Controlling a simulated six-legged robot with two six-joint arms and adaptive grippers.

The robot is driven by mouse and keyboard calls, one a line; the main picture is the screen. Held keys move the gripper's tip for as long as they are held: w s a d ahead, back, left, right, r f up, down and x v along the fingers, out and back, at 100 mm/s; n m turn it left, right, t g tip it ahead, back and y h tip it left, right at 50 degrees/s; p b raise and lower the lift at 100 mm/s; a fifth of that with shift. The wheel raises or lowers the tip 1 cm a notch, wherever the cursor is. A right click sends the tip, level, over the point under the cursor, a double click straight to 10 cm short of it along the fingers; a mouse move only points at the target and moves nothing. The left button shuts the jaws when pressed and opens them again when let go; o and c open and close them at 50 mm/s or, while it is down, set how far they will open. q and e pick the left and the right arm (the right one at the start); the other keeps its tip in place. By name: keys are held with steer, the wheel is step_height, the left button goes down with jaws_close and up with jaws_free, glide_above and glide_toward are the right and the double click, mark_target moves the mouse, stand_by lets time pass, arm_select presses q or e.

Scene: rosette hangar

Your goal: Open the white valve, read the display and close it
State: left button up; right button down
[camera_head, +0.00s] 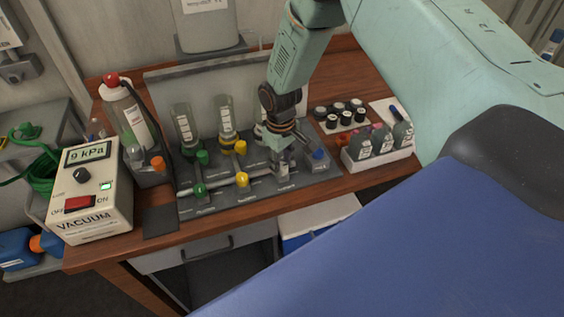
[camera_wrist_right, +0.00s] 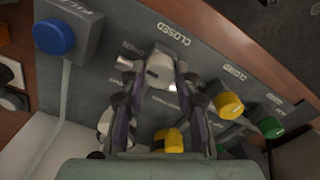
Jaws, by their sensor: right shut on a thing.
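The white valve (camera_wrist_right: 160,70) shows in the right wrist view, between the two fingertips of my right gripper (camera_wrist_right: 153,72). Its fingers close on the knob from both sides. OPEN and CLOSED are printed beside it; which one the knob points at I cannot tell. In the head view my right gripper (camera_head: 283,165) reaches down onto the right part of the grey valve panel (camera_head: 230,202) and mostly hides the white valve. The display (camera_head: 87,153) on the vacuum unit (camera_head: 95,195) reads 9 kPa. My left gripper is out of view.
Yellow (camera_head: 240,148) and green (camera_head: 202,157) valves stand left of my gripper, and a blue knob (camera_head: 319,154) stands close on its right. A white rack of small bottles (camera_head: 380,158) is further right on the wooden bench.

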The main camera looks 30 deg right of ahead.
steer(key=c, duration=1.3)
jaws_free()
steer(key=shift+w+r, duration=0.2)
steer(key=shift+w, duration=0.05)
steer(key=shift+c, duration=0.2)
steer(key=o, duration=0.4)
steer(key=shift+s+f, duration=0.1)
steer(key=shift+s, duration=0.05)
steer(key=shift+c, duration=0.2)
step_height(320, 180, up, 12)
steer(key=shift+a, duration=0.15)
steer(key=shift+s, duration=0.1)
